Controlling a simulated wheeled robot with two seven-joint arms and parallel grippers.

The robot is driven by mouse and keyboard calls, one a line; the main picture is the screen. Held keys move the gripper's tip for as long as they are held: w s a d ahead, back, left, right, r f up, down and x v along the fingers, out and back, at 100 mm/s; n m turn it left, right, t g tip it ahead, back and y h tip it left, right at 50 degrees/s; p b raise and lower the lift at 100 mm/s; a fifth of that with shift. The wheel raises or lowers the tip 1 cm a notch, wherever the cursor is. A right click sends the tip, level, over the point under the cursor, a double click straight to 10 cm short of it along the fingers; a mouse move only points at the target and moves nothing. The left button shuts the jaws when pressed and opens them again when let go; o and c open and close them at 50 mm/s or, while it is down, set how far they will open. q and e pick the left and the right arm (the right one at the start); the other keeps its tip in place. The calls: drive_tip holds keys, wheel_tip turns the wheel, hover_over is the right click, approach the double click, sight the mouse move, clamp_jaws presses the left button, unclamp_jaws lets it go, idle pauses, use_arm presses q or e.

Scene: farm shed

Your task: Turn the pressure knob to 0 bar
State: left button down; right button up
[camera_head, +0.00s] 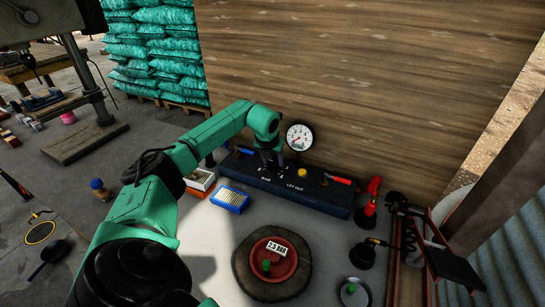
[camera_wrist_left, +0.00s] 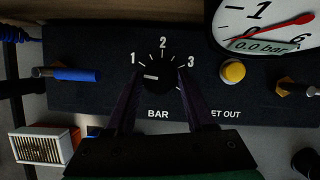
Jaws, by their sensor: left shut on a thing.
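The black pressure knob (camera_wrist_left: 160,62) is on the front of a dark panel (camera_head: 300,188). Numbers 1, 2 and 3 stand around its top and BAR is printed below it. Its white mark points left, lower than the 1. No 0 shows; the fingers cover part of the scale. My left gripper (camera_head: 270,158) is shut on the knob, one finger on each side in the wrist view (camera_wrist_left: 160,84). The round white gauge (camera_head: 299,137) stands above the panel to the right; its display (camera_wrist_left: 260,46) reads 0.0 bar. My right gripper is out of view.
A yellow button (camera_wrist_left: 233,72) sits right of the knob. A blue-handled valve (camera_wrist_left: 68,74) is to its left and a red-handled valve (camera_head: 338,179) to the right. A small wheel (camera_head: 243,279) with a 2.5 BAR sign and a blue box (camera_head: 230,201) lie in front.

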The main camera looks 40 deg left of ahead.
use_arm(q)
drive_tip(key=n, duration=0.2)
drive_tip(key=n+y, duration=0.1)
drive_tip(key=shift+w+r+n+g+p, duration=0.2)
drive_tip(key=shift+n+g+p, duration=0.1)
drive_tip(key=shift+n+p, duration=0.1)
drive_tip(key=shift+d+n+g+y, duration=0.1)
drive_tip(key=shift+n+g+y, duration=0.45)
drive_tip(key=shift+n, duration=1.25)
drive_tip(key=shift+c, duration=1.3)
unclamp_jaws()
drive_tip(key=shift+f, duration=0.1)
drive_tip(key=b+v, duration=0.1)
drive_tip(key=v, duration=1.3)
drive_tip(key=shift+r+b, duration=0.3)
drive_tip(key=shift+r, duration=0.05)
drive_tip(key=shift+d, duration=0.1)
